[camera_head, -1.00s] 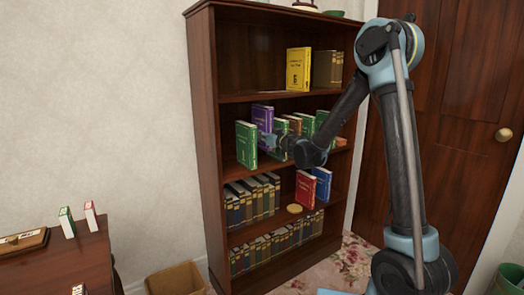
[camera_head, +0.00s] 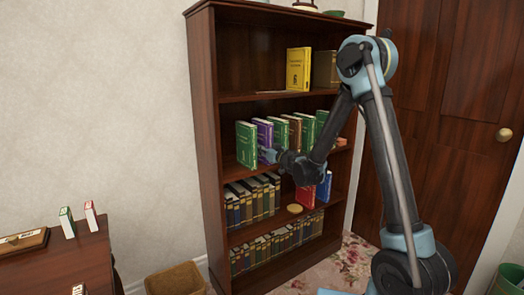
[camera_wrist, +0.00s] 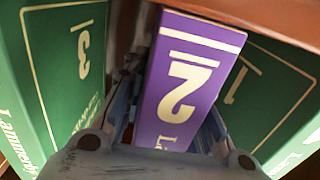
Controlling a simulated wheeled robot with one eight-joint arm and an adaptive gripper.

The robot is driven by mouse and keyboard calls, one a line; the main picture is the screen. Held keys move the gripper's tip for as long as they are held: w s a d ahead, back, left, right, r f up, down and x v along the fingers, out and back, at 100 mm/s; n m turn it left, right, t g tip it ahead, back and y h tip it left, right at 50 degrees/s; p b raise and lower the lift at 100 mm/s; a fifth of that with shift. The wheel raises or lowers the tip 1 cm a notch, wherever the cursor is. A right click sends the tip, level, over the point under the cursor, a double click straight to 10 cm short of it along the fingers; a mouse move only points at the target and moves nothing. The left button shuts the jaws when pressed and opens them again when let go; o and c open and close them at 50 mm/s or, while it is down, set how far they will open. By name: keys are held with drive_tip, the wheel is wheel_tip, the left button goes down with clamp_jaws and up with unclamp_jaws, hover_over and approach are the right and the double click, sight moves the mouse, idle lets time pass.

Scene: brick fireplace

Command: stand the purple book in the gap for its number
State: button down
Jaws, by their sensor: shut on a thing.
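The purple book (camera_head: 264,132) stands upright on the middle shelf, in the row of books. Its spine shows a 2 in the wrist view (camera_wrist: 190,75). A green book marked 3 (camera_wrist: 75,50) is on its left and a green book marked 1 (camera_wrist: 265,90) on its right. In the head view the left green book (camera_head: 246,146) stands further out than the purple one. My gripper (camera_wrist: 165,125) is shut on the purple book, with a finger on each side near its lower spine. In the head view my gripper (camera_head: 268,156) is at the shelf front; the purple book's base is hidden.
More green and brown books (camera_head: 294,130) stand to the right on the same shelf. A yellow book (camera_head: 298,69) is on the shelf above. Below are rows of dark books (camera_head: 253,200), a red book (camera_head: 305,195) and a round tan object (camera_head: 295,208). A desk (camera_head: 70,262) is at left.

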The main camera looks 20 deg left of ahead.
drive_tip(key=c, duration=1.3)
unclamp_jaws()
drive_tip(key=shift+f, duration=0.1)
drive_tip(key=v, duration=1.2)
